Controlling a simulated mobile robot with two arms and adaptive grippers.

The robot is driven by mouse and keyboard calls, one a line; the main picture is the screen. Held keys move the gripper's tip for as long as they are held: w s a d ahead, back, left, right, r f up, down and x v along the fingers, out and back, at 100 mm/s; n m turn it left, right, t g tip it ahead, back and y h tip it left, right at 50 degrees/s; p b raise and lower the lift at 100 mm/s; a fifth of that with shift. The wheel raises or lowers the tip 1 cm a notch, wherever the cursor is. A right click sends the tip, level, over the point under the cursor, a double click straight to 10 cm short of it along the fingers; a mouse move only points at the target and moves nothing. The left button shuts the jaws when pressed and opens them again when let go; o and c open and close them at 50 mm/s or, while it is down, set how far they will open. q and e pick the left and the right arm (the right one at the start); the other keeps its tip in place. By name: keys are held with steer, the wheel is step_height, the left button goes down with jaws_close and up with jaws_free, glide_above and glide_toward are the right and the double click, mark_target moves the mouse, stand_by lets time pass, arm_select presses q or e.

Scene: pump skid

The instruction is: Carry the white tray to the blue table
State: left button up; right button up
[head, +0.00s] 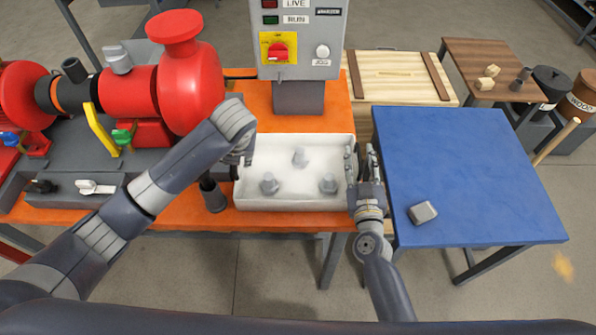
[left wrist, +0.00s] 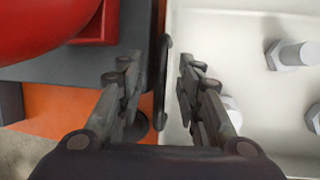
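The white tray (head: 290,203) lies flat on the orange bench and holds three grey bolts (head: 299,157). My left gripper (head: 241,158) is at the tray's left end, partly hidden by its own wrist. In the left wrist view its fingers (left wrist: 158,78) are apart, with a dark handle (left wrist: 162,85) between them beside the tray wall (left wrist: 174,50). My right gripper (head: 361,163) is at the tray's right end with its fingers apart; whether they touch the tray's handle there cannot be told. The blue table (head: 460,170) stands just right of the bench.
A grey block (head: 422,212) lies near the blue table's front left; the rest of its top is clear. A red pump (head: 150,90) stands left of the tray, a grey control box (head: 297,45) behind it. A dark cup (head: 212,195) stands close to its left end.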

arm_select(q)
steer(key=shift+f, duration=0.1)
jaws_close()
arm_select(e)
jaws_close()
arm_select(q)
steer(key=shift+w+r, duration=0.1)
steer(key=shift+r, duration=0.1)
arm_select(e)
steer(key=shift+w+r, duration=0.1)
steer(key=shift+r, duration=0.15)
